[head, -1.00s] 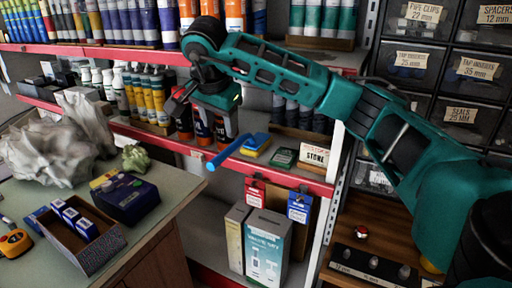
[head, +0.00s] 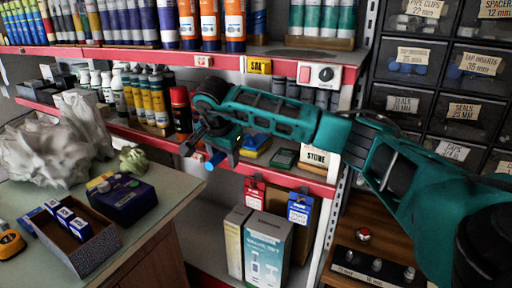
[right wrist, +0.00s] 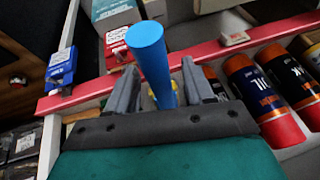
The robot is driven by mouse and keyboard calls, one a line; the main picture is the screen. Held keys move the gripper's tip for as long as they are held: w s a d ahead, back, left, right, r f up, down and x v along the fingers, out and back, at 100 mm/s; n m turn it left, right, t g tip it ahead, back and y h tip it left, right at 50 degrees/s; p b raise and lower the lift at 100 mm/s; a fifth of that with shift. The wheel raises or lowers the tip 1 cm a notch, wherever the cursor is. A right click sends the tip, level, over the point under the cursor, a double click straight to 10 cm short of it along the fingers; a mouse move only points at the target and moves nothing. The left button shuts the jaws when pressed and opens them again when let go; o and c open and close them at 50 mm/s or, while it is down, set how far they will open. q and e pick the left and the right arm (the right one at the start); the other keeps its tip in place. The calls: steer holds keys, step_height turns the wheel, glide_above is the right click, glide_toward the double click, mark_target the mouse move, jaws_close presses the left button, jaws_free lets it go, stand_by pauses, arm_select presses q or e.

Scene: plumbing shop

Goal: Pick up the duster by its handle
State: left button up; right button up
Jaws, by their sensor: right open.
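The duster's blue handle (head: 215,160) sticks out past the front edge of the middle red-edged shelf in the head view. In the right wrist view the handle (right wrist: 150,55) is a thick blue rod pointing toward the camera, between my two fingers. My right gripper (right wrist: 158,72) is open, with a finger on each side of the handle and gaps visible. In the head view my right gripper (head: 201,153) is at the shelf front and covers part of the handle. The duster's head is hidden. My left gripper is not in view.
Dark cans with orange (right wrist: 255,90) stand close by on the shelf. Tall boxes (head: 266,245) stand below. A counter (head: 165,205) is at left.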

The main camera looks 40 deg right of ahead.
jaws_close()
stand_by(0.5)
steer(key=shift+r, duration=0.1)
